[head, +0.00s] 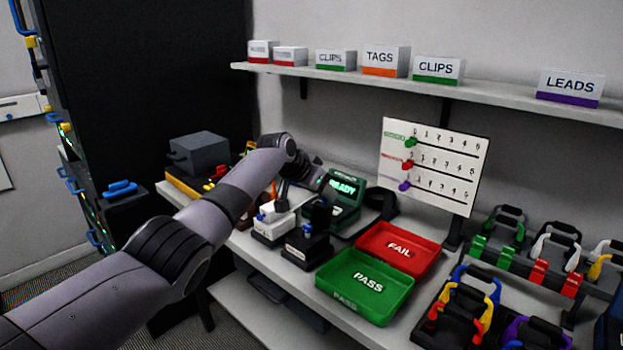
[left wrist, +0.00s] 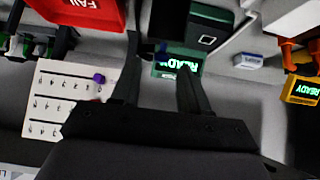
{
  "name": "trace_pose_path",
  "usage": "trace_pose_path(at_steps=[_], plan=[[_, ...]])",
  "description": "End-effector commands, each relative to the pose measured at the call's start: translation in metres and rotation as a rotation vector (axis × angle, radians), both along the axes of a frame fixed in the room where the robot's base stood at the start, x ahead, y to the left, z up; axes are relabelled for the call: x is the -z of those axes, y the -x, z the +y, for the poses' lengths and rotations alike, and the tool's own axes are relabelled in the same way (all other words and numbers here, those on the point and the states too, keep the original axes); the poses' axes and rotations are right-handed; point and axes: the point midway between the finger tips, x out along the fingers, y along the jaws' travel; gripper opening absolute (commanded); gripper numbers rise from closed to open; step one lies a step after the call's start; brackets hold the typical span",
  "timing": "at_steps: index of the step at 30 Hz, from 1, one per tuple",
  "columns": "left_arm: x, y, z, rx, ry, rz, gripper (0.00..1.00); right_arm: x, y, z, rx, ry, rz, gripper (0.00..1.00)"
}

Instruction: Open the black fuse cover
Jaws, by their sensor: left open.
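A black box with a blue knob (head: 307,245) stands on the bench in front of the green tester; it looks like the black fuse unit, and I cannot tell whether its cover is shut. A white box with a blue knob (head: 272,224) stands to its left. My left gripper (left wrist: 158,56) is open and empty. In the left wrist view the green tester's READY screen (left wrist: 180,66) shows beyond and between its fingers, with a small dark blue part near them. In the head view the gripper is above the boxes, partly hidden by my arm. My right gripper is not in view.
A green PASS tray (head: 345,302) and a red FAIL tray (head: 370,236) lie right of the boxes. A peg board (head: 450,165) stands behind. Cable racks (head: 525,262) fill the right. A grey case (head: 199,153) stands at left. A shelf (head: 400,80) runs above.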

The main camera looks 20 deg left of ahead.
Motion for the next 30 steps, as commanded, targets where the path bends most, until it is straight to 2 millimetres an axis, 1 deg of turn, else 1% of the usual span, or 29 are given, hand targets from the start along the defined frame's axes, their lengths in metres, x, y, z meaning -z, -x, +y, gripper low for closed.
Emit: trace_pose_path(at_steps=[5, 18, 24, 30], plan=[[-0.008, 0.008, 0.003, -0.001, -0.003, -0.001, 0.45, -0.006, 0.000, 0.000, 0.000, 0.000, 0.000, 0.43], [-0.037, 0.032, 0.011, -0.001, 0.000, -0.005, 0.45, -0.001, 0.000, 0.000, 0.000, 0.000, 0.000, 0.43], [-0.043, 0.037, 0.013, 0.000, -0.001, -0.005, 0.45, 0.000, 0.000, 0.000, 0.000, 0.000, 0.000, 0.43], [-0.044, 0.038, 0.012, 0.001, -0.001, -0.004, 0.45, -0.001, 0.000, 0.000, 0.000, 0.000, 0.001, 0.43]])
